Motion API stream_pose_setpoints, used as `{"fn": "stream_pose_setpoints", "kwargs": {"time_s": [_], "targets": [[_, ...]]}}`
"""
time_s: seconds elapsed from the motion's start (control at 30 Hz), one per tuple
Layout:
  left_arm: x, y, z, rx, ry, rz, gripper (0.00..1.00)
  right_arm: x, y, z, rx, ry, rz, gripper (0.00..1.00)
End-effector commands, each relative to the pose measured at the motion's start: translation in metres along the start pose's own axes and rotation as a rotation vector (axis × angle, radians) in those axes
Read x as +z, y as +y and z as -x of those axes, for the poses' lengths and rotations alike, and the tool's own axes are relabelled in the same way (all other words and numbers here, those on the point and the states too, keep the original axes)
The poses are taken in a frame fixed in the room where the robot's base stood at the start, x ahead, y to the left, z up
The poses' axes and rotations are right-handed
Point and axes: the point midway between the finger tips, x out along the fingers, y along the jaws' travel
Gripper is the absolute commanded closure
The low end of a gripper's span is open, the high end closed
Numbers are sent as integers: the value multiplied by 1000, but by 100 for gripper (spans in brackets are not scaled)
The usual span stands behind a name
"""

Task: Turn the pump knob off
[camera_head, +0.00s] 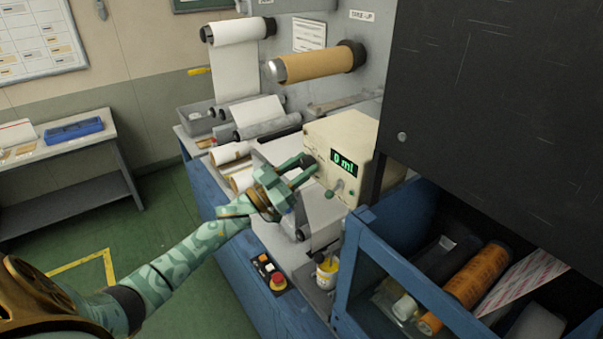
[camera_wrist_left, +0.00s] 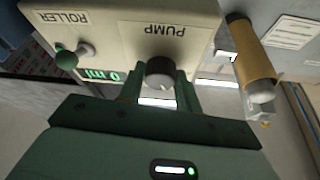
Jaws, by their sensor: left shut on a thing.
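The cream pump box (camera_head: 350,128) stands on the machine bench, with a green display (camera_head: 344,163) reading "0 ml". In the left wrist view the box (camera_wrist_left: 205,20) appears upside down, with the label "PUMP" above a dark round knob with a light grey face, the pump knob (camera_wrist_left: 159,72). My left gripper (camera_head: 309,168) reaches the left part of the box's front. In the left wrist view its green fingers (camera_wrist_left: 159,92) stand on both sides of the pump knob, shut on it. My right gripper is not in view.
Beside the pump knob is the "ROLLER" lever with a green ball (camera_wrist_left: 66,57). A brown roll (camera_head: 318,64) is mounted behind the box. A dark panel (camera_head: 480,110) blocks the right.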

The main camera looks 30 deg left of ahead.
Motion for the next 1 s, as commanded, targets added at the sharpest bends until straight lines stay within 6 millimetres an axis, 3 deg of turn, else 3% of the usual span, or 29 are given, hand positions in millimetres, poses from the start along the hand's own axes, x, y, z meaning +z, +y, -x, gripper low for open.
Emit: {"fn": "stream_pose_setpoints", "kwargs": {"time_s": [0.5, 1.0], "targets": [[1, -2, 0, 150, 1, -361, 89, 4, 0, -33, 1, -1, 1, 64], [-1, -2, 0, 194, 1, -470, 89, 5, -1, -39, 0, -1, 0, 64]]}}
